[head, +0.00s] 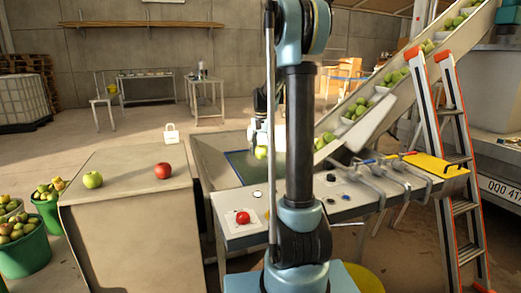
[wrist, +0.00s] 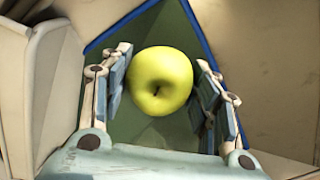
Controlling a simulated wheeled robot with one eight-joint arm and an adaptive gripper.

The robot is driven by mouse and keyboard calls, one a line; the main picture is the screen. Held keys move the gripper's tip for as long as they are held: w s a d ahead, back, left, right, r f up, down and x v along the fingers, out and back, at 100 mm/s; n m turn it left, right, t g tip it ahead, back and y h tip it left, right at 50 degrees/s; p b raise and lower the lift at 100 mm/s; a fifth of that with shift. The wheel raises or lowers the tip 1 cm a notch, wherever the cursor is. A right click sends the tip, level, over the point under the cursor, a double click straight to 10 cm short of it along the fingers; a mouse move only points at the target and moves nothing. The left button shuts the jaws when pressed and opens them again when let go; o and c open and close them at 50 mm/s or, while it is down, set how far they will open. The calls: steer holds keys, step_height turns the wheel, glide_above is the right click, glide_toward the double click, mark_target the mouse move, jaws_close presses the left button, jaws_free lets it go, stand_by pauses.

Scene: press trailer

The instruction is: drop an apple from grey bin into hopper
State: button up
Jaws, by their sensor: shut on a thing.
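My gripper (head: 261,137) is shut on a yellow-green apple (wrist: 160,80). The apple sits between the two finger pads in the wrist view and also shows below the fingers in the head view (head: 261,153). My gripper holds it over the hopper (head: 213,158), a sloped grey trough with a blue-edged, dark green inside. The green inside and blue edge fill the wrist view behind the apple (wrist: 197,28). My arm hides the hopper's right part in the head view. No container is clearly recognisable as the grey bin.
A grey-beige block (head: 130,220) carries a green apple (head: 92,180) and a red apple (head: 163,170). Green buckets (head: 25,255) of apples stand at left. A control panel with a red button (head: 242,217), an apple conveyor (head: 375,105) and an orange-railed ladder (head: 460,170) are near.

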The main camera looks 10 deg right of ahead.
mark_target(262, 146)
steer(key=shift+f, duration=2.5)
steer(key=o, duration=1.2)
steer(key=shift+r, duration=0.1)
step_height(262, 146, up, 12)
steer(key=shift+f, duration=0.15)
